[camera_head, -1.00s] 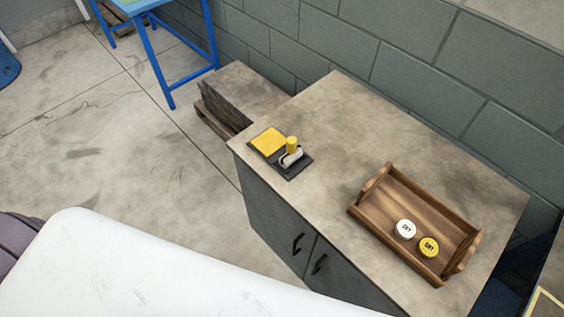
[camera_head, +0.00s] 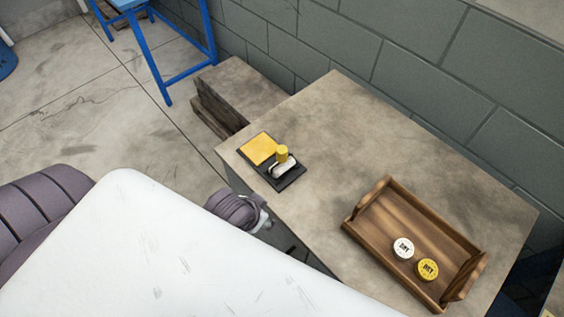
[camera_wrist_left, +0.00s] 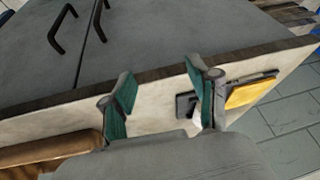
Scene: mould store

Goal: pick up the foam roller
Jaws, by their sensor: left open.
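The foam roller (camera_head: 284,168) looks like a small white roller with an upright yellow handle. In the head view it lies on a dark tray (camera_head: 292,182) beside a yellow pad, near the cabinet top's left end. My left gripper's wrist shows at the cabinet's front edge, nearer than the roller; its fingers are hardly seen there. In the left wrist view my left gripper (camera_wrist_left: 162,98) is open and empty. Beyond its right finger are the yellow pad (camera_wrist_left: 250,93) and part of the dark tray; the roller is not clearly seen there. My right gripper is not in view.
A wooden tray (camera_head: 366,200) holding a white and a yellow round tin stands at the right of the cabinet top (camera_head: 345,130). A block wall runs behind. The cabinet top between the two trays is clear. Door handles (camera_wrist_left: 60,30) show on the cabinet front.

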